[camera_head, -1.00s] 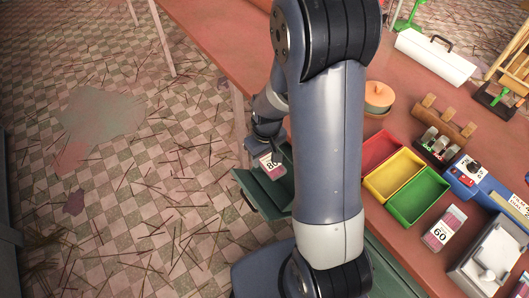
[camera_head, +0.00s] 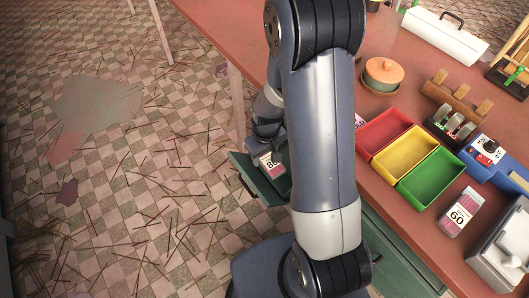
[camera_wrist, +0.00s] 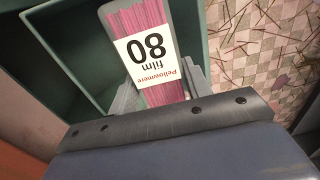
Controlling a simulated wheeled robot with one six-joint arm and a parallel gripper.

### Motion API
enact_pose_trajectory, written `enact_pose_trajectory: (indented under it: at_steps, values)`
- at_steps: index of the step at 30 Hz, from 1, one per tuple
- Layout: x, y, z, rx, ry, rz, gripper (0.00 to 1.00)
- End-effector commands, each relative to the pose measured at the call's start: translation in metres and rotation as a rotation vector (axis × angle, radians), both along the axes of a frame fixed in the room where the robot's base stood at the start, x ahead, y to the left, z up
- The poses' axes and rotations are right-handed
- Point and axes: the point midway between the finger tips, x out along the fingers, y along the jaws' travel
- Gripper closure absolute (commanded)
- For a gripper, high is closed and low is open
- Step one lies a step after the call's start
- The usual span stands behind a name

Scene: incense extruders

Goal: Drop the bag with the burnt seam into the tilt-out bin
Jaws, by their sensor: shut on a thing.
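My gripper (camera_head: 267,150) is shut on a clear bag of pink sticks (camera_head: 269,162) with a white label reading 80. The wrist view shows this bag (camera_wrist: 141,20) between the two fingers (camera_wrist: 160,92), its label reading "Pellowmere film 80". I cannot make out a burnt seam on it. The green tilt-out bin (camera_head: 246,174) stands tipped open at the table's side. The bag is over the bin's opening, and the bin's wall (camera_wrist: 48,30) surrounds it on the left in the wrist view. I cannot tell whether the bag touches the bin.
On the red-brown table (camera_head: 410,230) are red (camera_head: 385,128), yellow (camera_head: 406,150) and green (camera_head: 431,178) trays. A bag labelled 60 (camera_head: 460,213) lies to their right. Sticks litter the tiled floor.

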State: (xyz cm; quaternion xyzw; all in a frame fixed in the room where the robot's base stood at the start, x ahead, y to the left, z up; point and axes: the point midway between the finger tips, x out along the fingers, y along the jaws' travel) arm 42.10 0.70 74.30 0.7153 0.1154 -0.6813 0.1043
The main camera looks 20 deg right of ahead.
Motion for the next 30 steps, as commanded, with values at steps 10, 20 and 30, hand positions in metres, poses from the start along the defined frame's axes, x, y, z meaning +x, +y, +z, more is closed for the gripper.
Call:
enact_pose_trajectory:
  at_steps: [10, 20, 30]
  values:
    - [0.0, 0.0, -0.04, 0.0, 0.0, 0.0, 0.94]
    - [0.0, 0.0, -0.059, 0.0, -0.001, 0.0, 0.94]
    - [0.0, 0.0, -0.06, 0.0, -0.001, 0.0, 0.94]
